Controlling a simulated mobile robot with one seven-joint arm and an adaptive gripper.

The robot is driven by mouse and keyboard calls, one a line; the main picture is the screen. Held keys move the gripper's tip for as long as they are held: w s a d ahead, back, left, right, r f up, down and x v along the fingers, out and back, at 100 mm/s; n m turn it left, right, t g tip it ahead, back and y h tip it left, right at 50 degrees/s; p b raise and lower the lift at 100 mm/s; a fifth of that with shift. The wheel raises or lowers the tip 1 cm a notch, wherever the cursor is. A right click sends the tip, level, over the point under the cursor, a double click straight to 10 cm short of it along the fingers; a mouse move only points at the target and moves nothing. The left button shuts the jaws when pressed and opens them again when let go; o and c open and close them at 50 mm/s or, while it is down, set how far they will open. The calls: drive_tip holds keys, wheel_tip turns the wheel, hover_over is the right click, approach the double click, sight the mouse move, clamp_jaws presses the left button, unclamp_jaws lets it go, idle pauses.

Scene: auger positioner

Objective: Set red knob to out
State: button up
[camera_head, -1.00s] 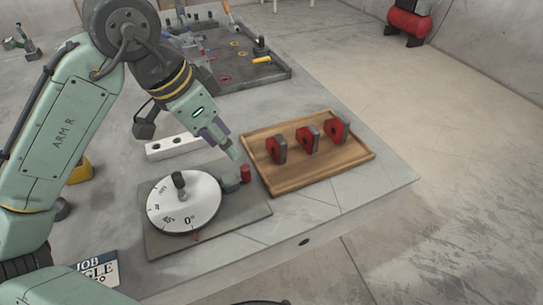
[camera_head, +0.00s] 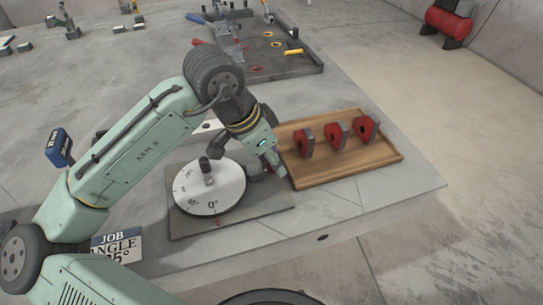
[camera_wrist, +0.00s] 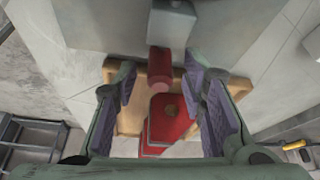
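The red knob (camera_wrist: 160,62) is a short red cylinder sticking out of a grey block (camera_wrist: 173,22) in the wrist view. In the head view my gripper and wrist hide it at the right side of the dial's base plate (camera_head: 185,226). My gripper (camera_wrist: 160,80) is open, with a purple-padded finger on each side of the knob's outer end; I see gaps on both sides and no contact. In the head view my gripper (camera_head: 277,168) reaches down between the dial and the wooden tray. The white dial (camera_head: 230,190) has its 0° mark near the red pointer.
The wooden tray (camera_head: 345,174) holds three red-and-grey blocks (camera_head: 336,133) close to the right of my gripper. A sign (camera_head: 120,246) reading "JOB ANGLE" stands at front left. A dark fixture tray (camera_head: 300,62) lies at the back. The table's front right is clear.

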drive_tip(key=shift+c, duration=0.2)
clamp_jaws()
idle(0.6)
